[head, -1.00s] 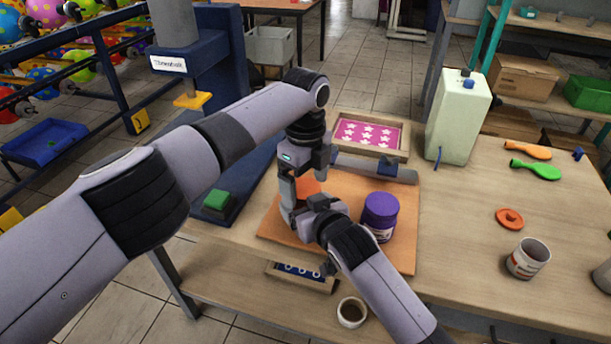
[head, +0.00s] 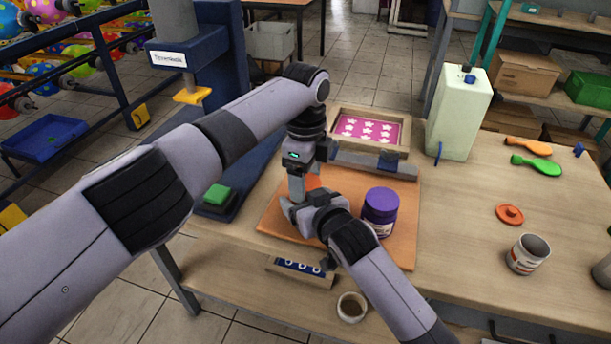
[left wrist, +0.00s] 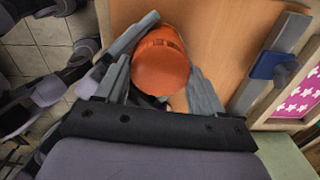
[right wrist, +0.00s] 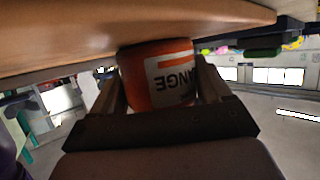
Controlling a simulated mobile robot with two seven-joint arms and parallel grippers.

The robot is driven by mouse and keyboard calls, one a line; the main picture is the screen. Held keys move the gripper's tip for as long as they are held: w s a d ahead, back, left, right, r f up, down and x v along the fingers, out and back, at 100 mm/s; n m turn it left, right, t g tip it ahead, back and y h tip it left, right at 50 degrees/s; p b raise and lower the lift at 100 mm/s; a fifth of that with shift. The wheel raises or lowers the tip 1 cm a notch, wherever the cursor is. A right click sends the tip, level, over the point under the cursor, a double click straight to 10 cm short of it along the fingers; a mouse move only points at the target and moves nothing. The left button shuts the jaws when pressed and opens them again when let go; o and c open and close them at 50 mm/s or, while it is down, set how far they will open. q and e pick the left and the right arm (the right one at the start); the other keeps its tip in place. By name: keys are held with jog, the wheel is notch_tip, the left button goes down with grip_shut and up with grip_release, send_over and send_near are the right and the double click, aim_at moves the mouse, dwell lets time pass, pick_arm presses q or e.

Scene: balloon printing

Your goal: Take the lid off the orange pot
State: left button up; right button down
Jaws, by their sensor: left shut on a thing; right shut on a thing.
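The orange pot (right wrist: 158,80) shows in the right wrist view with a white label, between the fingers of my right gripper (right wrist: 160,98). In the head view that gripper (head: 305,212) reaches it from the side, low over the board. My left gripper (head: 297,192) points down from above. In the left wrist view its fingers (left wrist: 160,85) are closed around the orange lid (left wrist: 160,68). In the head view only an orange patch (head: 313,181) shows behind the hands. Whether the lid is apart from the pot is hidden.
A purple-lidded jar (head: 380,212) stands close to my right gripper on the orange-brown board (head: 400,248). A framed pink star screen (head: 367,130) lies behind.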

pick_arm(q)
jog(key=shift+w, duration=0.1)
jog(key=o, duration=1.2)
jog(key=shift+c, duration=0.2)
